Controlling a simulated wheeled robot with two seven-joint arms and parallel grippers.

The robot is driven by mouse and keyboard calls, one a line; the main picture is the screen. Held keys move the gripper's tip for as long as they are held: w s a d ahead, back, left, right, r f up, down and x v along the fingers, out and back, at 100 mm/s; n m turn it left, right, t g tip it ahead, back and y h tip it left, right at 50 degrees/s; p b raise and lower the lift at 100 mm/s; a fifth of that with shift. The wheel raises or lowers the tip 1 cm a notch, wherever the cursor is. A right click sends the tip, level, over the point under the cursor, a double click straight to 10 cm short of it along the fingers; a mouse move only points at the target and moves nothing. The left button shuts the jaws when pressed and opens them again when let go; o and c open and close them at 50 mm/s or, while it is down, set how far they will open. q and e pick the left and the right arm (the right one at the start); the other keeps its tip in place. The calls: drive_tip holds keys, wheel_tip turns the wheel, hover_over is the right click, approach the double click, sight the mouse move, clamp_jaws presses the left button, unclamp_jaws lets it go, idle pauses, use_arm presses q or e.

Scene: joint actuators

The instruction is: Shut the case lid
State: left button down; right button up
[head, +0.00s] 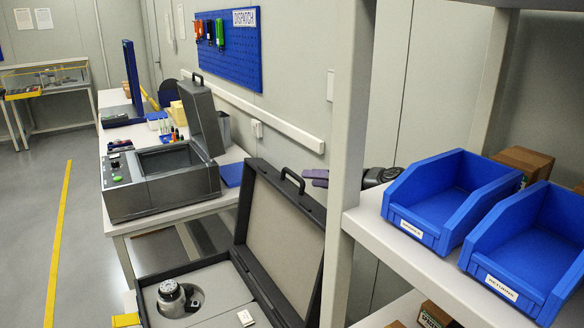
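The open case (215,266) lies at the bottom middle, with grey foam and a round silver actuator (172,297) in a cut-out. Its lid (282,238) stands up, leaning back to the right, with a black handle (292,180) on its top edge. My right gripper (315,178) has purple fingers pointing left, just right of the handle in the picture. A shelf post hides part of it. Whether it touches the lid, and whether its fingers are apart, I cannot tell. My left gripper is not in view.
A shelf post (350,120) and a shelf with two blue bins (450,195) (535,245) stand at the right. A bench (200,208) with a grey open-lidded machine (165,180) stands behind the case. The floor at left is clear.

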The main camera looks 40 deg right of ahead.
sight(296, 175)
drive_tip(key=shift+r, duration=0.1)
drive_tip(key=shift+w+a+p, duration=0.1)
drive_tip(key=shift+w+p, duration=0.25)
drive_tip(key=shift+w, duration=0.2)
drive_tip(key=p+x, duration=0.2)
drive_tip(key=x, duration=0.4)
drive_tip(key=shift+w+f+p, duration=0.25)
drive_tip(key=shift+w+p, duration=0.05)
drive_tip(key=shift+c, duration=0.3)
clamp_jaws()
idle(0.5)
